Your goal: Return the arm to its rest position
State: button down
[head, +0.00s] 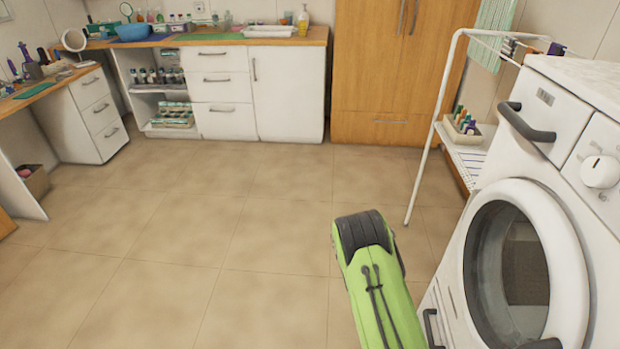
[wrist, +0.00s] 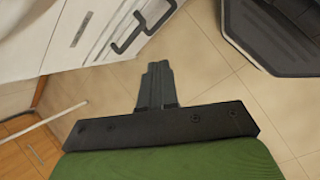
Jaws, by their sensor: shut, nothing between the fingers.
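My gripper (wrist: 157,80) shows in the wrist view with its two dark fingers pressed together and nothing between them. It hangs over bare tiled floor, apart from any object. In the head view a green and black part of my arm (head: 378,285) stands at the lower middle right, in front of the washing machine (head: 585,180). My gripper cannot be made out in the head view.
The washing machine's dark handle (wrist: 143,27) is close by in the wrist view. A white drying rack (head: 432,140) stands behind my arm. White cabinets (head: 290,105) and a wooden wardrobe (head: 385,75) line the back. The tiled floor (head: 190,240) at left is clear.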

jog(key=a+r+m+t+y, duration=0.1)
jog(key=a+r+m+y, duration=0.15)
jog(key=r, duration=0.85)
jog(key=a+r+m+t+y, duration=0.1)
jog(key=a+r+m, duration=0.25)
jog(key=r, duration=0.75)
jog(key=s+a+r+m+t+y, duration=0.1)
jog(key=s+a+r+t, duration=0.15)
jog(key=s+r, duration=0.6)
jog(key=s+a+r+m+t+y, duration=0.15)
jog(key=s+a+r, duration=0.25)
jog(key=s+r, duration=0.5)
notch_tip(320, 180, up, 13)
jog(key=s+p, duration=0.2)
jog(key=p, duration=1.2)
jog(key=shift+d+t, duration=0.15)
jog(key=shift+t, duration=0.15)
jog(key=shift+r+m, duration=0.1)
jog(key=shift+m, duration=0.15)
